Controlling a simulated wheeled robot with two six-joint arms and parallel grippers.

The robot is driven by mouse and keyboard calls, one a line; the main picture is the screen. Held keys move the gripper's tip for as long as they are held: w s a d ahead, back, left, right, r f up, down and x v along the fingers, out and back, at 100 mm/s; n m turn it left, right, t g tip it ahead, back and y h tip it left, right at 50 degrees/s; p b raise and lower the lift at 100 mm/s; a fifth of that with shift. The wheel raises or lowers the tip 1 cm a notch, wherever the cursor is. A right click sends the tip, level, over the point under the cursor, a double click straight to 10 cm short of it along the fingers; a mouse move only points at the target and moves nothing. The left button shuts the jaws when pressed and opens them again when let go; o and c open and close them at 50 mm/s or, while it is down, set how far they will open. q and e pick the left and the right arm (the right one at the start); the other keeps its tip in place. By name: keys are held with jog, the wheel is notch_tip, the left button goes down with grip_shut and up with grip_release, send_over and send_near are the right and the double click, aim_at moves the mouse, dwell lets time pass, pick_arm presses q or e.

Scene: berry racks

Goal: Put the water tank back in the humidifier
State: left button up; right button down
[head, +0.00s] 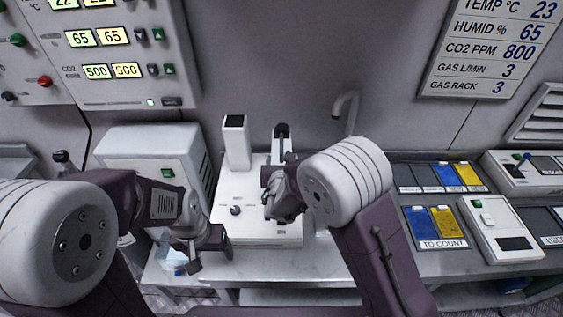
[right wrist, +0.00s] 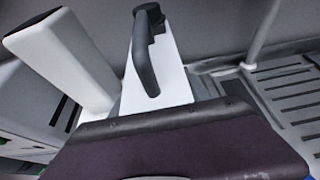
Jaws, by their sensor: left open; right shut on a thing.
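A white cabinet with a green switch (head: 150,165), which looks like the humidifier, stands at the left of the bench. A clear, bluish container (head: 172,258), possibly the water tank, sits low in front of it, partly hidden by my left arm. My left gripper (head: 212,255) is open, just right of this container. My right gripper (head: 274,204) is shut over a white bench unit with a knob (head: 235,228). What it holds is hidden by the gripper. In the right wrist view, a white wedge-shaped part with a black handle (right wrist: 146,55) rises just beyond my gripper.
A white post with a dark top (head: 236,145) stands on the bench unit, beside the gripper. A tap (head: 346,103) rises behind. Blue and yellow trays (head: 433,228) and a small white device (head: 500,232) occupy the right.

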jog(key=c, duration=0.5)
grip_release()
jog(key=shift+s, duration=0.1)
jog(key=v, duration=1.2)
jog(key=shift+r, duration=0.1)
